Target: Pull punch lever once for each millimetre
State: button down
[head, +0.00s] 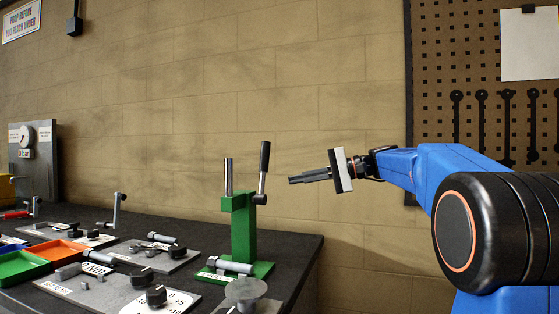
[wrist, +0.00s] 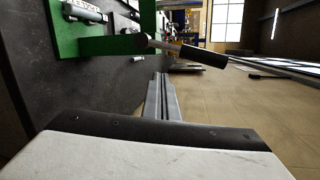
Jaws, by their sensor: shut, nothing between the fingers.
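The green punch (head: 243,232) stands near the right end of the dark bench. Its punch lever (head: 264,168) is a metal rod with a black grip, standing nearly upright on the punch's right side. In the wrist view the black grip (wrist: 204,56) shows ahead of my fingers, beside the green frame (wrist: 100,46). My gripper (head: 291,181) is shut and empty. It points left, with its fingertips a little to the right of the lever and apart from it in the head view. A grey cylinder (head: 231,265) lies at the punch's base.
The bench (head: 300,248) also holds plates with black knobs, a numbered dial (head: 175,301), a green tray (head: 22,265) and an orange tray (head: 57,250). A round gauge (head: 27,136) stands at far left. A pegboard (head: 470,120) hangs behind my arm. Space right of the punch is clear.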

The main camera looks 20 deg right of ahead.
jog(key=d+r+m+t+y, duration=0.1)
jog(key=d+r+m+t, duration=0.15)
jog(key=d+r, duration=0.3)
jog(key=w+a, duration=0.3)
jog(key=a, duration=0.8)
jog(key=shift+r+n, duration=0.25)
jog(key=shift+n, duration=0.1)
jog(key=shift+t, duration=0.25)
jog(key=s+a+n, duration=0.7)
jog(key=s+n, duration=0.3)
jog(key=shift+s+a+f+n, duration=0.3)
jog(key=shift+s+a+f, duration=0.05)
jog(key=shift+a, duration=0.05)
jog(key=shift+f, duration=0.1)
dwell(0.3)
